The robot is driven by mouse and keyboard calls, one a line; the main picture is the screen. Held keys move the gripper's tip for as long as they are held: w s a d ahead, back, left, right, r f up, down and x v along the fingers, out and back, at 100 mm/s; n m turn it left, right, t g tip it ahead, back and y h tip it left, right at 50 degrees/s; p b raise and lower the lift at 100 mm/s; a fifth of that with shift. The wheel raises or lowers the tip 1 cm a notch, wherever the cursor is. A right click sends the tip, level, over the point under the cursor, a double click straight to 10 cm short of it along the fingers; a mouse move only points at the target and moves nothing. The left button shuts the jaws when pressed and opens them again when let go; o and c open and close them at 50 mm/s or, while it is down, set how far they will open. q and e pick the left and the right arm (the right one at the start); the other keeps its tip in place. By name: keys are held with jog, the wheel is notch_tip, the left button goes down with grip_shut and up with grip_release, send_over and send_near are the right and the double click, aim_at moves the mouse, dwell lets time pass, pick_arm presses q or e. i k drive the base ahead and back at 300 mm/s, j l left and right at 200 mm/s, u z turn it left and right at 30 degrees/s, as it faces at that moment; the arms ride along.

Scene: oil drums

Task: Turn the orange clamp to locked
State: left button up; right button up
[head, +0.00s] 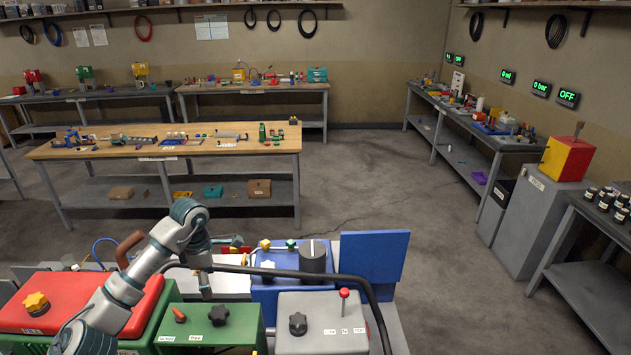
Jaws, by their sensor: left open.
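A small orange lever (179,315), which looks like the orange clamp, sits tilted on top of the green box (232,338), left of a black star knob. Small labels lie in front of it, too small to read, so I cannot tell its setting. My left arm comes in from the lower left, bends at the top and reaches down behind the green box. My left gripper (218,265) is open and empty, beyond the lever and slightly right of it, apart from it. My right gripper is not in view.
A red box (75,302) with a yellow knob stands left. A grey box (320,330) with a black knob and red-topped lever stands right. A blue unit (290,290) and a black hose (372,295) lie close by the gripper. Workbenches stand farther back.

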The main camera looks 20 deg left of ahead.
aim_at(180, 318)
jog(key=k, duration=1.5)
